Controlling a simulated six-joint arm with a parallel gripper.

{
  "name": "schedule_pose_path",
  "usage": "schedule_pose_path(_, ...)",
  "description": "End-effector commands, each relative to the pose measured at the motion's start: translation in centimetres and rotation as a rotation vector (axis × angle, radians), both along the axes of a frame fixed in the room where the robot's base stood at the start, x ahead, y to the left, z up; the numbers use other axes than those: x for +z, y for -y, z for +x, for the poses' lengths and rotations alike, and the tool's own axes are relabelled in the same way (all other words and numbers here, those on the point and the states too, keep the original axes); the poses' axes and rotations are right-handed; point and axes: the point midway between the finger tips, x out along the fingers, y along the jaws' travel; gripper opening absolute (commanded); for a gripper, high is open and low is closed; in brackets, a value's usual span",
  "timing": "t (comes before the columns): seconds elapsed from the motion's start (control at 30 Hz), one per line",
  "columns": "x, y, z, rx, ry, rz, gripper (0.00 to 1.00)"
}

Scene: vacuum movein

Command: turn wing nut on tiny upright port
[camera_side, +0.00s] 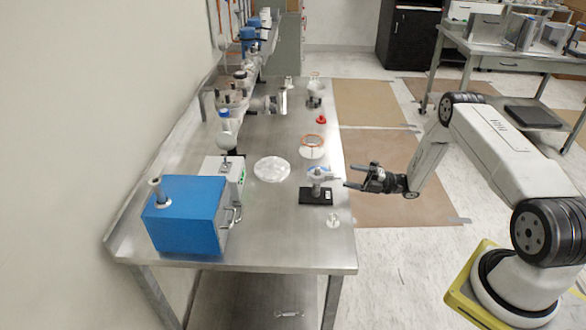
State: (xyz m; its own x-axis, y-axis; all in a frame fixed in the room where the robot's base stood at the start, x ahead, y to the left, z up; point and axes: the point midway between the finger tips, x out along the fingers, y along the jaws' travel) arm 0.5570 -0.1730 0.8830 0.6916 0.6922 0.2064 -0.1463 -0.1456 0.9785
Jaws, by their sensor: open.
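My gripper (356,176) is open and empty at the right edge of the steel table, its fingers pointing left. A small clamp-like fitting (317,174) with a blue-grey part stands on a black base (315,196) just left of my fingertips. The fingertips look close to it, but I cannot tell whether they touch. The wing nut is too small to make out. A blue box (186,215) at the front left carries a tiny upright port (156,188) on its top. A second short upright fitting (226,163) stands on the white box behind it.
A clear round dish (271,169) lies mid-table. An orange ring (312,141), a red item (321,119) and a small clear piece (333,220) lie along the right side. Glassware and clamps (242,97) crowd the back left.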

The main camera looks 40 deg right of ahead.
Motion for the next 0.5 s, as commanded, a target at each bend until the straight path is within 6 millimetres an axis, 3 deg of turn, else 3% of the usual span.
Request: schedule_pose_path(0.5, 1.2, -4.0, 3.9, 0.001, 0.0, 0.0, 0.82)
